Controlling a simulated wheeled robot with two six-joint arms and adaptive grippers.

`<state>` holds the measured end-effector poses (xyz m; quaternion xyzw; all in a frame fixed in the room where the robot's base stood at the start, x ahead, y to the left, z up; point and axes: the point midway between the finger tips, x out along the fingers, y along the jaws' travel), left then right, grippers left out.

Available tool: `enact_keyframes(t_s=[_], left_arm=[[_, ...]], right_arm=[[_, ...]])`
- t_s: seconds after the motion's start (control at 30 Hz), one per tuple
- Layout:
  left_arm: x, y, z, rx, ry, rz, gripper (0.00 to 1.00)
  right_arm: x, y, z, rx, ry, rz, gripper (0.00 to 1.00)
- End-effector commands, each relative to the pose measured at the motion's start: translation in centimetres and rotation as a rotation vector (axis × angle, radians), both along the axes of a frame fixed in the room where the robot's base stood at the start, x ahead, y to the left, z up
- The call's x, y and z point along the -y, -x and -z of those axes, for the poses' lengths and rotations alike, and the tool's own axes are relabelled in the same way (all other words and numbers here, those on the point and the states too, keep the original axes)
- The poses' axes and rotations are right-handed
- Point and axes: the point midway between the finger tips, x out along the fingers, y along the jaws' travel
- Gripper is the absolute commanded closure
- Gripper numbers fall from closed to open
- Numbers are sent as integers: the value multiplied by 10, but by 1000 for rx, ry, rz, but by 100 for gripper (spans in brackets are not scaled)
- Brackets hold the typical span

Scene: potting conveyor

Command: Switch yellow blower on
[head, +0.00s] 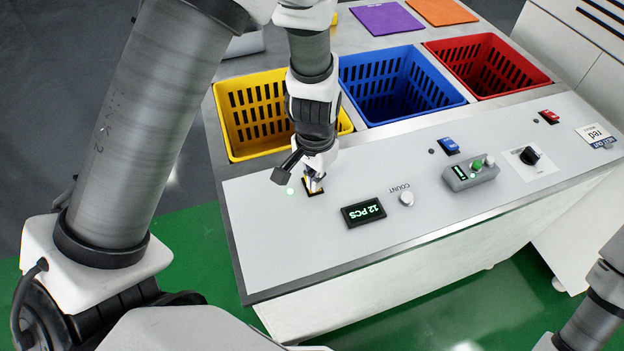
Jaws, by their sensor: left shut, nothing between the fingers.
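The yellow blower's rocker switch (316,192) sits on the light grey panel in front of the yellow basket (247,147). Only its dark frame and a bit of yellow show, as my left gripper (313,184) covers most of it. My left gripper is shut and empty, pointing down with its fingertips at the switch; I cannot tell if they touch it. The switch's tilt is hidden. Part of my right arm shows at the lower right, but its gripper is out of view.
A blue switch (449,145) and a red switch (549,116) have dark indicators. Blue (400,119) and red (487,66) baskets stand behind.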

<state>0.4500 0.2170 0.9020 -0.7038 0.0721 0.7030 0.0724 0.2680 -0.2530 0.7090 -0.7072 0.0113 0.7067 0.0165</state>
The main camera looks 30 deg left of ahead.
Motion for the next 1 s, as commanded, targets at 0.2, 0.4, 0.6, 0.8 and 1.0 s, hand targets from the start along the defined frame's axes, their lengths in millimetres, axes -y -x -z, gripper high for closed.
enact_keyframes(t_s=[0.2, 0.4, 0.6, 0.8, 1.0], left_arm=[[0, 0, -21, 0, 0, 0, 100], [0, 0, -40, 0, 0, -1, 100], [0, 0, -59, 0, 0, -1, 100], [0, 0, -72, 0, 0, 0, 100], [0, 0, -70, 0, 0, 0, 100]], right_arm=[[0, 0, -20, 0, 0, 0, 100], [0, 0, -37, 0, 0, 0, 100], [0, 0, -54, 0, 0, 0, 100], [0, 0, -65, 0, 0, 0, 100], [0, 0, -63, 0, 0, 0, 100]])
